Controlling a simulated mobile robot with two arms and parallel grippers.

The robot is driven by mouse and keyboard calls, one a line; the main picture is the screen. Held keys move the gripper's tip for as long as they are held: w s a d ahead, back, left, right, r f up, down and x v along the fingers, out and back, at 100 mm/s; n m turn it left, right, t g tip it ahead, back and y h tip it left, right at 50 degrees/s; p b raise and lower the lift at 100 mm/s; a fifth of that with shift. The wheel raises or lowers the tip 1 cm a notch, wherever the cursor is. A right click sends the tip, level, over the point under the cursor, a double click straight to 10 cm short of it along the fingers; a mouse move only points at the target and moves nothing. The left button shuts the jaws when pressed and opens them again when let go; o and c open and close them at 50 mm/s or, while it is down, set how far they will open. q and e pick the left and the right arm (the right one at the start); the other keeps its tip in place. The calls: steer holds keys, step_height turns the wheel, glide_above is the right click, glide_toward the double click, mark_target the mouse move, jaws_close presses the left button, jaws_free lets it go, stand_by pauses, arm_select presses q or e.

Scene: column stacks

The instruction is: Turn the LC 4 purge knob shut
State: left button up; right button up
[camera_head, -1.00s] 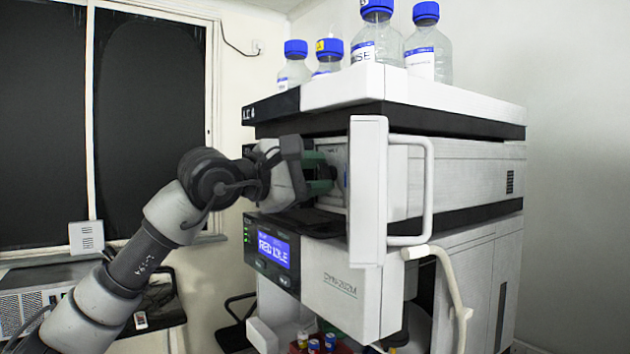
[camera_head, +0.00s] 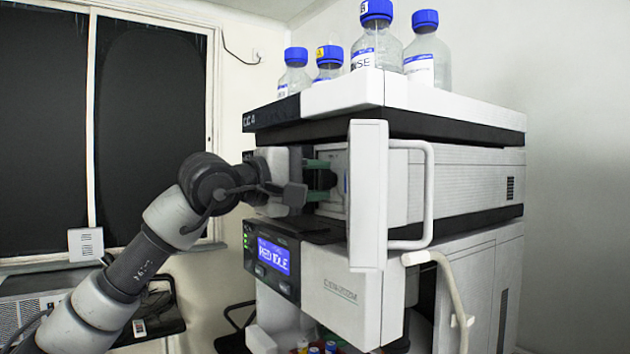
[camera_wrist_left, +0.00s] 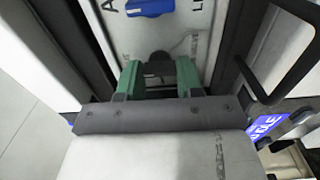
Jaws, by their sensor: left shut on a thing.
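The instrument stack marked LC 4 (camera_head: 400,200) stands at the centre of the head view, with an open front door. My left gripper (camera_head: 325,180) reaches in from the left to the pump module's front, behind the door. In the left wrist view its two green fingers (camera_wrist_left: 159,80) are shut on the dark purge knob (camera_wrist_left: 158,65), one on each side. In the head view the arm and fingers largely hide the knob. My right gripper is not in view.
The white door with its handle (camera_head: 430,190) stands out just right of the gripper. A lit blue display (camera_head: 273,256) is below. Several blue-capped bottles (camera_head: 377,40) stand on top. A hose (camera_head: 455,290) hangs at the lower right.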

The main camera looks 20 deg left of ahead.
arm_select(q)
steer(key=o, duration=0.7)
steer(key=shift+c, duration=0.2)
steer(key=shift+s+a+f+b, duration=0.1)
steer(key=shift+s+a+b, duration=0.15)
steer(key=shift+s+b, duration=0.05)
steer(key=b+v, duration=0.4)
steer(key=v, duration=0.6)
